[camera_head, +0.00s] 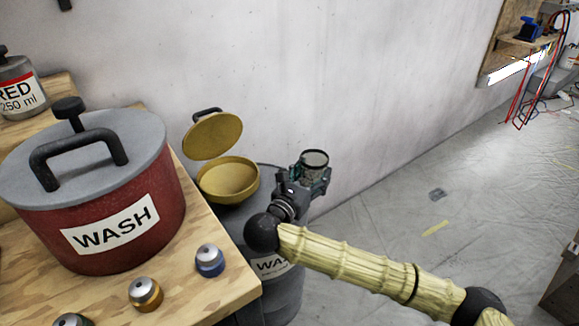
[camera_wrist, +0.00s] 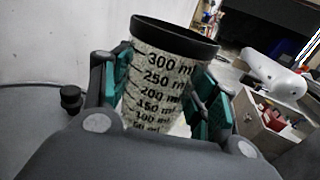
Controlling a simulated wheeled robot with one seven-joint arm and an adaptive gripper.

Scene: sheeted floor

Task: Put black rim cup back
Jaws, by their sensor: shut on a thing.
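The black rim cup (camera_wrist: 160,75) is a pale speckled measuring cup with black volume marks up to 300 ml and a black rim. In the wrist view it stands between the teal finger pads of my gripper (camera_wrist: 165,100), which is shut on it. In the head view the cup (camera_head: 314,159) shows at the end of my arm, and my gripper (camera_head: 305,180) holds it in the air to the right of the wooden table. The cup's lower end is hidden by my gripper. I cannot tell what is inside it.
A wooden table (camera_head: 215,300) at left bears a red WASH pot (camera_head: 160,195) with a grey lid and several small round knobs. A dark WASH bin (camera_head: 285,300) with an open yellow funnel (camera_head: 230,180) stands beside the table. Floor (camera_head: 400,220) at right is mostly clear.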

